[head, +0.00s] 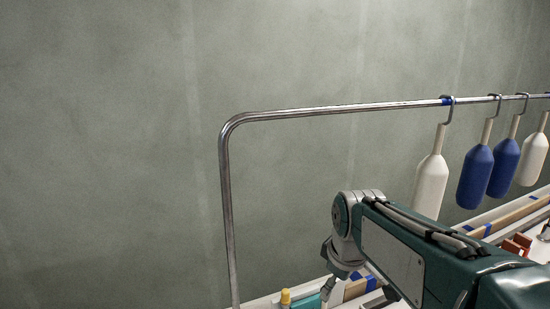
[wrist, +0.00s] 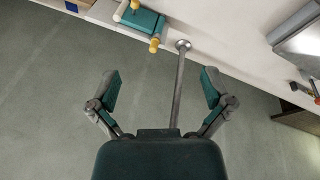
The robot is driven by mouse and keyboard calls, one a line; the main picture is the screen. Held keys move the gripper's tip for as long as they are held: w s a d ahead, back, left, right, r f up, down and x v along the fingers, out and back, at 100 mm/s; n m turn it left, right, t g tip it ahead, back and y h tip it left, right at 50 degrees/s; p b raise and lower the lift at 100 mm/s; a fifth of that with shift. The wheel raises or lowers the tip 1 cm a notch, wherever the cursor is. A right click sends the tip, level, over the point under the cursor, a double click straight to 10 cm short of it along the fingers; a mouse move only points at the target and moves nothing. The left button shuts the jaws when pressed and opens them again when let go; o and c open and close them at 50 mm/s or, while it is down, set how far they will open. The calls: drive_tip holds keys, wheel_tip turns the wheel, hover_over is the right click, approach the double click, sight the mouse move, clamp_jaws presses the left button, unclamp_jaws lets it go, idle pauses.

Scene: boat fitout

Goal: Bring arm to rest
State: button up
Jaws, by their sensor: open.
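My arm, teal and grey, reaches in from the lower right of the head view. It bends down at its far joint, and its end is partly cut off by the bottom edge. In the wrist view my gripper (wrist: 160,76) has its two fingers spread wide apart. Nothing is between the fingertips except the view of the grey floor and a thin metal post (wrist: 178,90). The post runs from a round flange on the white surface down behind my gripper's body.
A metal rail (head: 330,109) carries hanging white and blue bottle-shaped floats (head: 475,176). A white ledge (wrist: 225,40) holds a teal piece with yellow knobs (wrist: 140,20) and a grey metal box (wrist: 300,42). The left side of the head view is bare wall.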

drive_tip(key=s+d+f+m+t, duration=0.1)
drive_tip(key=s+m, duration=0.3)
drive_tip(key=s, duration=0.4)
drive_tip(key=s+d+f+m+t, duration=0.1)
drive_tip(key=s+d+m, duration=0.1)
drive_tip(key=s+m, duration=0.3)
drive_tip(key=s, duration=0.4)
drive_tip(key=shift+d, duration=0.25)
